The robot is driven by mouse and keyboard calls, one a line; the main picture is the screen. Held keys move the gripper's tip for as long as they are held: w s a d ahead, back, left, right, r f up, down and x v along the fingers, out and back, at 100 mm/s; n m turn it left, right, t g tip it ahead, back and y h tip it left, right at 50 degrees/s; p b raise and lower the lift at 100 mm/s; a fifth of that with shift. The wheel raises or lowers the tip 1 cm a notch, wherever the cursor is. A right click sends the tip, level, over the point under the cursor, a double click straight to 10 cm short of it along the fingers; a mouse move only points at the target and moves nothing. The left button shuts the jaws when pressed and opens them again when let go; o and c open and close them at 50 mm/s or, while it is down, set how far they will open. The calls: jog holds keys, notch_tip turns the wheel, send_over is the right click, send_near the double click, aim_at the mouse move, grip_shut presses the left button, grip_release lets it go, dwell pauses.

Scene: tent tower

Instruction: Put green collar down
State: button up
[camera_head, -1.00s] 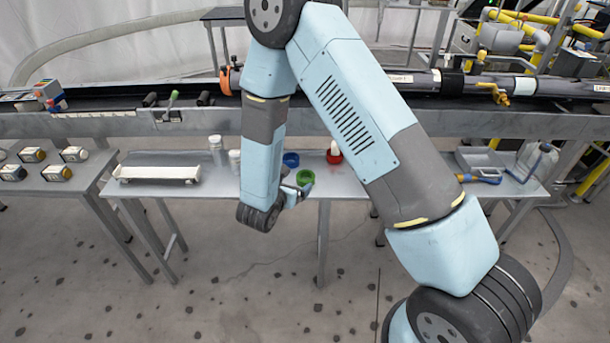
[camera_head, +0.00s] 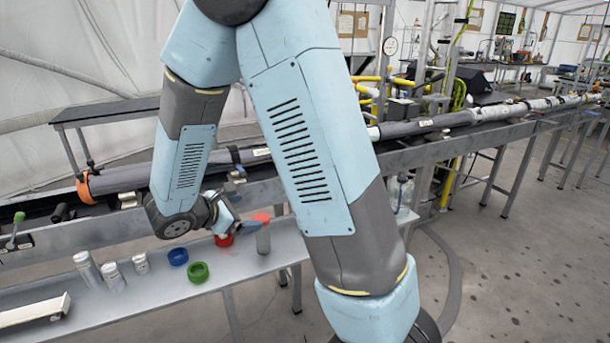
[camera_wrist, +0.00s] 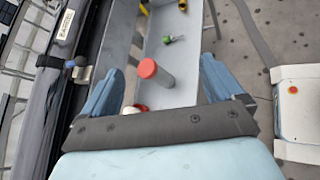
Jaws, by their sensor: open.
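The green collar (camera_head: 198,272) lies flat on the grey bench, apart from my gripper, toward the front edge. The blue collar (camera_head: 178,257) is just behind and left of it. My gripper (camera_head: 248,224) is to the right of the green collar, above the bench. In the wrist view my gripper (camera_wrist: 160,82) is open, its two blue fingers wide apart. A grey cylinder with a red top (camera_wrist: 152,72) shows between the fingers; I cannot tell if it is touched. The green collar is not identifiable in the wrist view.
A red collar (camera_head: 224,240) stands beside the red-topped cylinder (camera_head: 263,238), partly behind my gripper. Several grey cylinders (camera_head: 113,275) stand left of the blue collar. The conveyor (camera_head: 120,228) runs behind the bench.

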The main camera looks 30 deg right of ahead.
jog(key=s+d+r+m+y, duration=0.3)
jog(key=s+r+m+y, duration=0.2)
jog(key=s+r+m, duration=0.4)
jog(key=s+d+r+m+y, duration=0.3)
jog(key=s+r+m+y, duration=0.2)
jog(key=s+r+m, duration=0.4)
jog(key=s+r, duration=0.1)
jog(key=s, duration=0.2)
jog(key=shift+s+d+y, duration=0.3)
jog(key=shift+d+y, duration=0.05)
jog(key=shift+y, duration=0.05)
